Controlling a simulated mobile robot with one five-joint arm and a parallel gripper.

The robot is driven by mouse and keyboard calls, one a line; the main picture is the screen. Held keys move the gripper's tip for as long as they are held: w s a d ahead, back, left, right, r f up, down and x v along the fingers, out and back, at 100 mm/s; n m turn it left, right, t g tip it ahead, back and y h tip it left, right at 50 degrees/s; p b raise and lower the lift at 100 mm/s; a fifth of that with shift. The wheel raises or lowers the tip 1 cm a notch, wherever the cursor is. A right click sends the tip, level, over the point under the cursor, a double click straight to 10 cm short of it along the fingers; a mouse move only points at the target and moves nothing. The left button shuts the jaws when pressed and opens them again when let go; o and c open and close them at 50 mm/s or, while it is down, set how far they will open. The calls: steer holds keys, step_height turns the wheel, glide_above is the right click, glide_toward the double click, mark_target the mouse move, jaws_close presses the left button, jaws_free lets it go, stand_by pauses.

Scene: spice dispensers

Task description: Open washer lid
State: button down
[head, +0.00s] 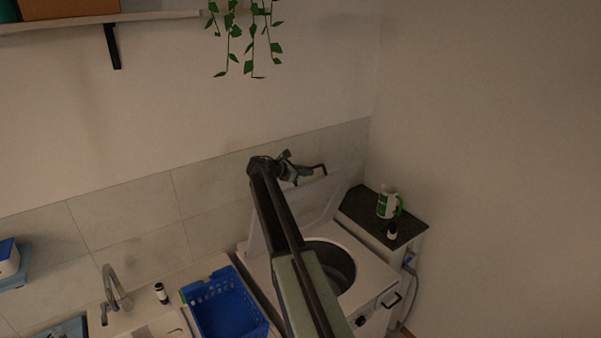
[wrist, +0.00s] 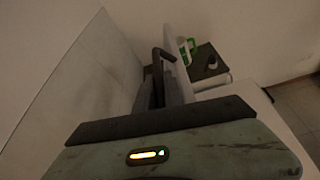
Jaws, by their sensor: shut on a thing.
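The white top-loading washer (head: 371,279) stands by the wall in the head view, with its round drum opening uncovered. Its lid (head: 319,208) is raised, near upright, at the rear of the washer. The dark lid handle (head: 316,172) projects near the lid's upper edge. My gripper (head: 294,171) is shut on the handle, with my arm crossing in front of the washer. In the wrist view, the lid (wrist: 178,48) is seen nearly edge-on, and the dark handle (wrist: 161,53) rises by the fingers. The fingertips are partly hidden there.
A blue basket (head: 222,309) stands left of the washer, beside a dark bottle (head: 161,293) and a faucet (head: 113,291). The wall is close behind the lid.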

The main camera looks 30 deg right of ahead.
steer(key=shift+d, duration=0.15)
steer(key=c, duration=1.5)
jaws_free()
steer(key=shift+d, duration=0.1)
steer(key=shift+o, duration=0.2)
steer(key=shift+a+r, duration=0.1)
steer(key=shift+a, duration=0.2)
steer(key=shift+a+r, duration=0.15)
steer(key=shift+a, duration=0.1)
steer(key=p+v, duration=0.2)
steer(key=v, duration=0.2)
steer(key=shift+s+d+r, duration=0.1)
steer(key=shift+r, duration=0.1)
steer(key=a, duration=0.4)
steer(key=s+a, duration=0.1)
steer(key=a, duration=0.7)
steer(key=shift+s+a+f, duration=0.15)
steer(key=shift+s+f, duration=0.05)
steer(key=shift+s, duration=0.05)
steer(key=shift+f, duration=0.1)
